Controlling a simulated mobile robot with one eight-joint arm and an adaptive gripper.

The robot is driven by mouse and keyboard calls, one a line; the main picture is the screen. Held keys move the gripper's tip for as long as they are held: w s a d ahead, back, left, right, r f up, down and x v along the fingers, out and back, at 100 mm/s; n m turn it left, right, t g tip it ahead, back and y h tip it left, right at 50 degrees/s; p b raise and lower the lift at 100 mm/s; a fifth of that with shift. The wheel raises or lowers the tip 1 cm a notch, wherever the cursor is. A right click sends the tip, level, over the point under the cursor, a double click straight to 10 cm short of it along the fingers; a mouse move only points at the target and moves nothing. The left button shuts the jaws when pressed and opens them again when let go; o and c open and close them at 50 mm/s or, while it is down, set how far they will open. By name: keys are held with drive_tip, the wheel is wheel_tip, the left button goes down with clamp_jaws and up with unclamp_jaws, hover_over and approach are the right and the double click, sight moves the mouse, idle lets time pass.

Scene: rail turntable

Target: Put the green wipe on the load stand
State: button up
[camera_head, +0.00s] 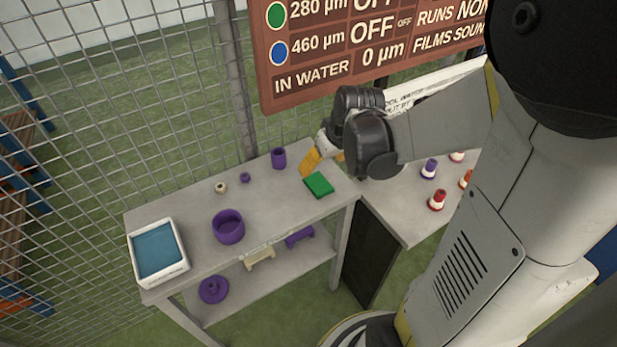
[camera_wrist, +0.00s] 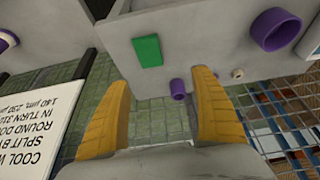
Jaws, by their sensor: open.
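The green wipe (camera_head: 318,185) is a flat green block-like pad lying on the grey table near its right end. It also shows in the wrist view (camera_wrist: 147,51), above and slightly left of the middle. My gripper (camera_head: 309,166) has yellow fingers and is beside the wipe, on its far-left side in the head view. I cannot tell which surface is the load stand; a label on the table's front edge is too small to read.
The grey table (camera_head: 185,205) also holds a purple bowl (camera_head: 228,227), a purple cup (camera_head: 279,158), small rings and a white tray with blue contents (camera_head: 158,250). Purple and cream parts lie on its lower shelf. A neighbouring grey bench (camera_head: 403,215) holds several coloured pieces. Wire mesh stands behind.

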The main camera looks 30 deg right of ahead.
drive_tip(key=s+a+r+t, duration=0.2)
drive_tip(key=s+a+r, duration=0.8)
drive_tip(key=a, duration=0.3)
drive_tip(key=shift+s+r, duration=0.25)
drive_tip(key=shift+s, duration=0.55)
